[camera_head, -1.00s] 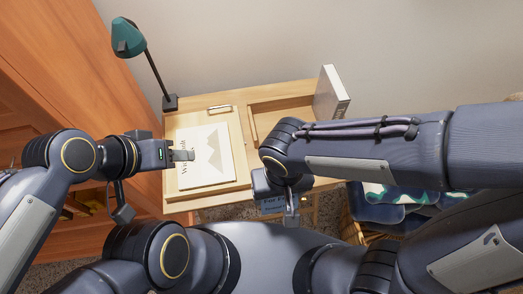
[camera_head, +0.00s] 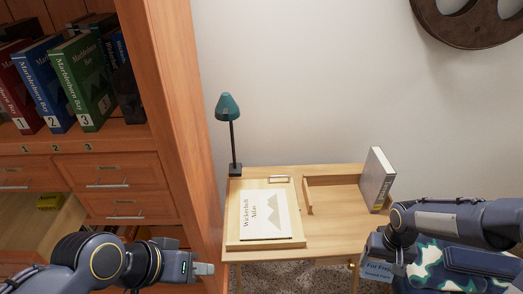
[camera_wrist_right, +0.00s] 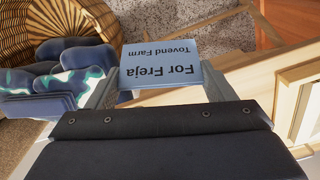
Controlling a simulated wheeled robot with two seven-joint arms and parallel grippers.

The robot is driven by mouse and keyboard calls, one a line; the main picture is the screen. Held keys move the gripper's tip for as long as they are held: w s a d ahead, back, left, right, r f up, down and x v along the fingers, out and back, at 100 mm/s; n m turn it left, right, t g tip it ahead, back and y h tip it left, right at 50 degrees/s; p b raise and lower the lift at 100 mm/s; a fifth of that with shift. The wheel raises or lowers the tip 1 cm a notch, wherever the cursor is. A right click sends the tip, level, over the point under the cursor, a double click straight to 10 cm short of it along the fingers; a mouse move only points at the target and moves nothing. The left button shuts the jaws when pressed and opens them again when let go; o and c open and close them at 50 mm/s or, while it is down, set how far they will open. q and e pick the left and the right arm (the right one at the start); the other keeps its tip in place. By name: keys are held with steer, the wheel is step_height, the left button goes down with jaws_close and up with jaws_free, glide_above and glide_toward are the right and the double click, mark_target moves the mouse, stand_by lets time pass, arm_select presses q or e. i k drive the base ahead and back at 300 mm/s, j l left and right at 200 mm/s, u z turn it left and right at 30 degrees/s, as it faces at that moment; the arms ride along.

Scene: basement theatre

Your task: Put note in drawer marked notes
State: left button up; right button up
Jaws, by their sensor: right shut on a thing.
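The note is a light blue card reading "For Freja, Tovend Farm" (camera_wrist_right: 160,65). My right gripper (camera_wrist_right: 150,88) is shut on it, with a finger at either side. A wooden cabinet at left has closed drawers (camera_head: 114,170) with small labels too small to read. An open drawer space (camera_head: 30,222) lies at lower left, partly hidden by my left arm. My left gripper (camera_head: 204,268) is left of the desk; its finger gap is unclear.
Binders (camera_head: 92,85) stand on the shelf above the drawers.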

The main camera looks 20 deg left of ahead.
mark_target(31, 244)
steer(key=k+j+u, duration=0.3)
steer(key=j+u, duration=0.3)
steer(key=j, duration=0.15)
steer(key=k+j+u, duration=0.1)
steer(key=j+u, duration=0.2)
steer(key=j, duration=0.1)
